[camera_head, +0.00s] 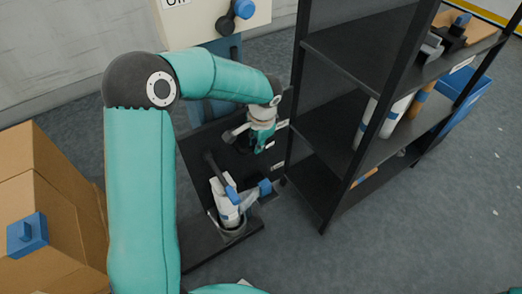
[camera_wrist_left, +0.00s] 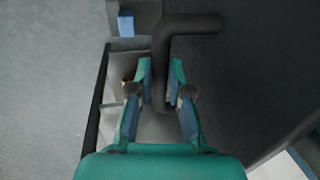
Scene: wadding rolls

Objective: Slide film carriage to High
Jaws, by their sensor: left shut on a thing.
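A dark upright panel (camera_head: 198,148) stands beside the shelf, with small white labels along its right edge. On its lower part is a white and blue assembly (camera_head: 228,207) with a dark bar, probably the film carriage. My left gripper (camera_head: 261,141) is in front of the panel's upper right part, near the labels. In the left wrist view, its fingers (camera_wrist_left: 160,72) are shut on a dark bent bar (camera_wrist_left: 166,45) that curves off to the upper right. Label text is too small to read. My right gripper is not in view.
A black shelf rack (camera_head: 340,50) stands close on the right, its front post near the panel. It holds white and brown rolls (camera_head: 390,117). A blue bin (camera_head: 468,100) is behind it. Floor at lower right is clear.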

